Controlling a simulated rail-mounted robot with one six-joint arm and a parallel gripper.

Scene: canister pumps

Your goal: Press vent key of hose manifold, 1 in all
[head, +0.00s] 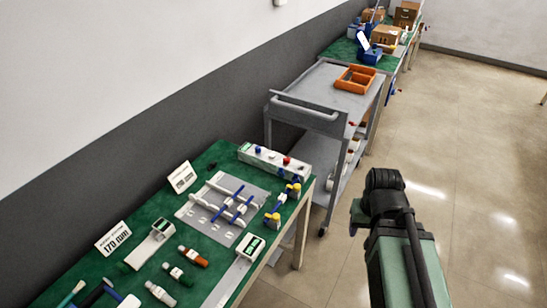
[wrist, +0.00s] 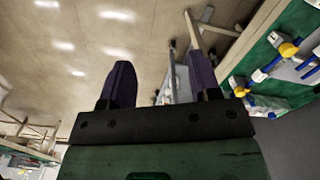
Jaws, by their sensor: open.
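On the green-topped bench, a long pale grey box (head: 273,160) carries a blue and a red knob or key on top. In front of it is a grey plate (head: 192,214) with white pipes and blue-handled parts. I cannot tell for sure which is the hose manifold, and no vent key label is readable. My gripper (wrist: 155,40) shows two dark purple fingers spread apart, with nothing between them. In the head view my arm is over the floor right of the bench, apart from it; the fingers are mostly hidden there.
Yellow-and-blue valves (head: 293,188) line the bench's right edge; they also show in the wrist view (wrist: 288,49). A grey cart (head: 335,95) with an orange tray (head: 355,79) stands behind. Floor to the right is clear.

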